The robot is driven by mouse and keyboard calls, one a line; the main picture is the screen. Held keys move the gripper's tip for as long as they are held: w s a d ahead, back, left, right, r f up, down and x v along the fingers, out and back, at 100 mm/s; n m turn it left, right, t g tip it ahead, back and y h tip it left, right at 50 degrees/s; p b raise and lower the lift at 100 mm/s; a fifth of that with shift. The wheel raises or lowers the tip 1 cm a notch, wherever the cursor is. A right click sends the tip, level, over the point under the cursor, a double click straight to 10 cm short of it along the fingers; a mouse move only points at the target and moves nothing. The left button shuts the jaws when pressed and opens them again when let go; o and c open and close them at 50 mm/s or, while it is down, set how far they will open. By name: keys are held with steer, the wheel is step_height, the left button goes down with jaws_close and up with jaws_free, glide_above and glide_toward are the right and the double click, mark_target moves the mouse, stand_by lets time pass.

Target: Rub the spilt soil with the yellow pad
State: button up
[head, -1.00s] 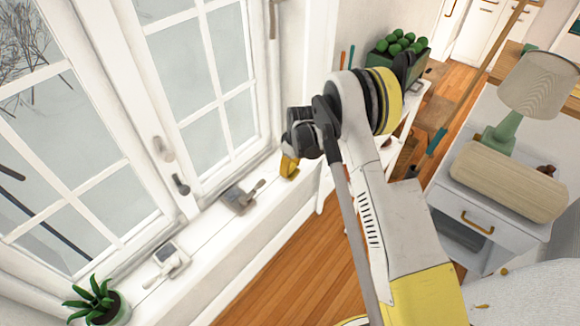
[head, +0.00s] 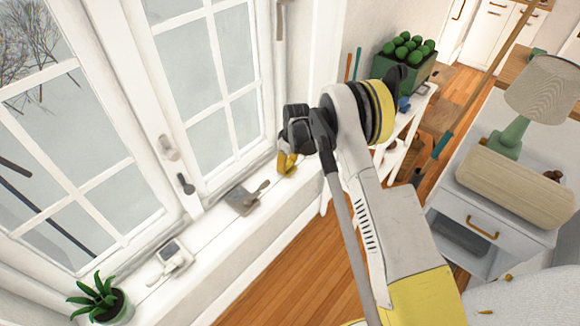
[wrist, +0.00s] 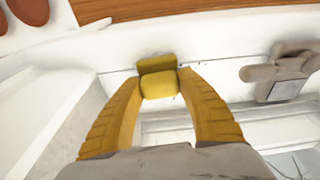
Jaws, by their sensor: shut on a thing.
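My gripper (wrist: 159,82) has yellow fingers and is shut on the yellow pad (wrist: 158,70). In the wrist view the pad sits between the fingertips, low over the white windowsill (wrist: 228,78); I cannot tell whether it touches the sill. In the head view my gripper (head: 287,163) is at the far end of the sill (head: 217,232), close to the window, and the pad cannot be made out there. A few tiny dark specks show beside the pad in the wrist view; I cannot tell if these are the spilt soil. Any soil under the pad is hidden.
A grey tray-like piece with a handled tool (head: 245,199) lies on the sill near my gripper. A small white device (head: 171,258) and a potted plant (head: 108,303) stand nearer. Window handles (head: 186,184) jut out above. A green planter (head: 403,65) stands beyond.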

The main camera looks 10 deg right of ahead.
mark_target(287, 182)
steer(key=shift+w+a+f, duration=0.15)
steer(key=shift+w+a, duration=0.85)
steer(key=shift+w, duration=0.05)
steer(key=shift+w+a, duration=1.05)
steer(key=shift+w, duration=0.15)
steer(key=shift+c, duration=0.4)
steer(key=shift+a+r, duration=0.1)
steer(key=shift+r, duration=0.1)
steer(key=shift+c, duration=1)
steer(key=shift+s+a+f, duration=0.15)
steer(key=shift+s+a, duration=0.35)
steer(key=shift+a, duration=0.2)
steer(key=shift+s+d, duration=0.45)
steer(key=shift+s, duration=0.4)
steer(key=shift+s+d, duration=0.85)
steer(key=shift+d, duration=0.15)
steer(key=shift+s+d, duration=1.85)
steer(key=shift+s, duration=0.25)
steer(key=shift+s+a, duration=0.65)
steer(key=shift+w+a, duration=1.7)
steer(key=shift+w, duration=0.2)
steer(key=shift+w+a, duration=1.65)
steer(key=shift+w, duration=0.2)
